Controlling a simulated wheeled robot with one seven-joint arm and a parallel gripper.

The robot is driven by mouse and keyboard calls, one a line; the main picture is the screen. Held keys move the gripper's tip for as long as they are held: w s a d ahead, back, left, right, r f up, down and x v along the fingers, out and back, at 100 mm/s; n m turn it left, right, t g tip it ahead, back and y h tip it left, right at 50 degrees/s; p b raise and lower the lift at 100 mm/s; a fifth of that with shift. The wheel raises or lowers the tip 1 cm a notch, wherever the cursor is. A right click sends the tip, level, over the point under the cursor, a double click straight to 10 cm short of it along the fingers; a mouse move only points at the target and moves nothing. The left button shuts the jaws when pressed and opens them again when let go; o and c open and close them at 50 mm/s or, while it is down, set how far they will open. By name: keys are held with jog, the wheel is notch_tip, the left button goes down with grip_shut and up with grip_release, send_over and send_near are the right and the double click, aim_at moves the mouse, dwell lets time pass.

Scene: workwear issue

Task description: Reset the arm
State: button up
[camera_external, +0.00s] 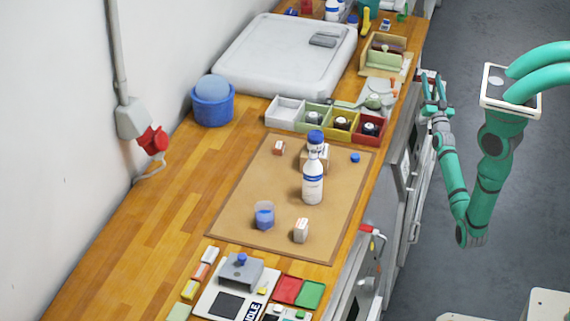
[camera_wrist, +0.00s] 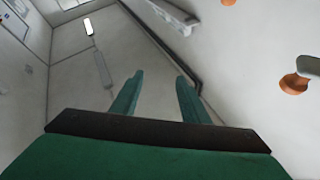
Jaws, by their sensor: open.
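My green arm stands at the right in the external view, over the grey floor beside the counter. Its forearm is folded upward, and my gripper (camera_external: 434,92) points up next to the counter's front edge. In the wrist view my gripper (camera_wrist: 160,85) shows two green fingers spread apart with nothing between them. The wrist view looks toward the walls and upper part of the room. My gripper touches no object that I can see.
The wooden counter (camera_external: 115,235) runs along the wall. A brown mat (camera_external: 250,190) bears a white bottle (camera_external: 312,188), a blue cup (camera_external: 264,222) and small boxes. A blue tub (camera_external: 212,108) and a white lidded case (camera_external: 270,55) stand behind. Floor (camera_external: 430,240) around my arm is clear.

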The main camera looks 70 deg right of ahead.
jog(key=s+a+f+n+t+y, duration=0.45)
jog(key=s+a+f+n, duration=0.3)
jog(key=a+f, duration=0.5)
jog(key=w+a+f+n+t+y, duration=0.15)
jog(key=a+y, duration=0.25)
jog(key=a, duration=0.4)
jog(key=a+f+n+y, duration=0.1)
jog(key=a+n+y, duration=0.2)
jog(key=a, duration=0.6)
jog(key=w+a+f+n+t+y, duration=0.15)
jog(key=a+y, duration=0.25)
jog(key=a, duration=0.4)
jog(key=s+a+n+g+y, duration=0.1)
jog(key=s+a+y, duration=0.2)
jog(key=a, duration=0.6)
jog(key=s+a+n+y, duration=0.2)
jog(key=s+a+y, duration=0.1)
jog(key=a, duration=0.7)
jog(key=shift+s+a+g, duration=0.25)
jog(key=shift+s+g, duration=0.05)
jog(key=shift+g, duration=0.05)
